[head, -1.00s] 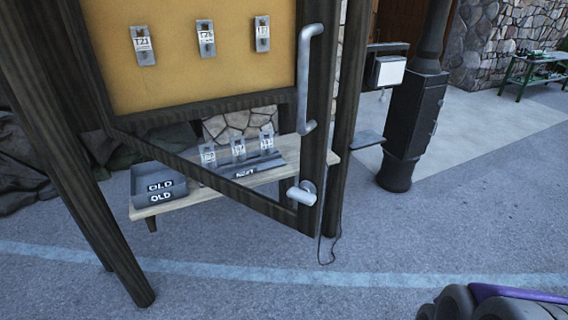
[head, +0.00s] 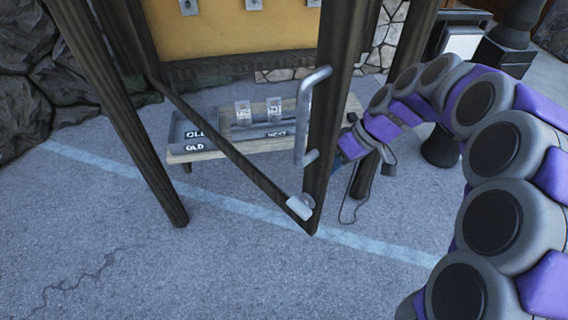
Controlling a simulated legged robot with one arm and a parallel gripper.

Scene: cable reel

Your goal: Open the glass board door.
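The glass board door (head: 232,150) has a dark wooden frame and stands ajar, its bottom rail slanting out from the yellow board. Its free edge (head: 328,120) carries a long grey pull handle (head: 303,120) and, low down, a grey latch knob (head: 300,206). My grey and purple arm curves in from the right. Its end, with my gripper (head: 354,148), is just behind and to the right of the door's free edge, partly hidden by it. I cannot tell whether it touches the door, nor how its fingers stand.
The yellow board (head: 235,30) with hanging tags is behind the door. A low bench (head: 215,152) below it holds trays marked OLD and tags. Dark posts (head: 125,115) stand at left. A thin cable (head: 345,213) hangs near the door. The paved ground in front is clear.

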